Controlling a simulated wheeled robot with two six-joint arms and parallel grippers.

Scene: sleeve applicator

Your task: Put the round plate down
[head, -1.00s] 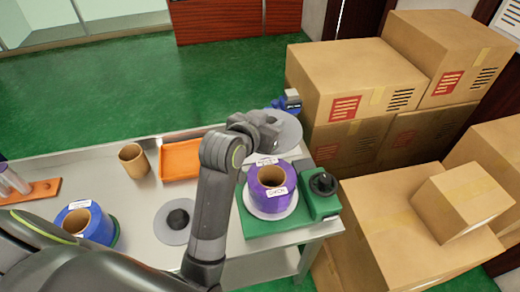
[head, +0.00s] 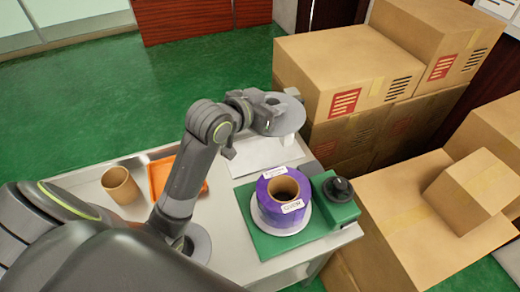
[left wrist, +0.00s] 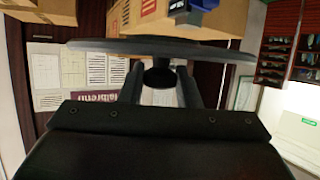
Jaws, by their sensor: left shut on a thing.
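The round plate (head: 290,116) is a thin grey disc in my left gripper (head: 268,104), past the far right part of the table in the head view. It looks raised above the table top. In the left wrist view the plate (left wrist: 100,45) shows nearly edge-on as a dark, roughly level band. The left gripper's fingers (left wrist: 160,92) are shut on the dark knob (left wrist: 160,75) at its middle. My left arm hides part of the table. My right gripper is in neither view.
A pale square (head: 262,153) lies on the table behind the green base (head: 245,205) with the purple roll (head: 272,212). A brown cup (head: 121,186) and orange tray (head: 160,175) stand left. Cardboard boxes (head: 315,80) are close right of the plate. Another grey disc (head: 200,243) is partly hidden.

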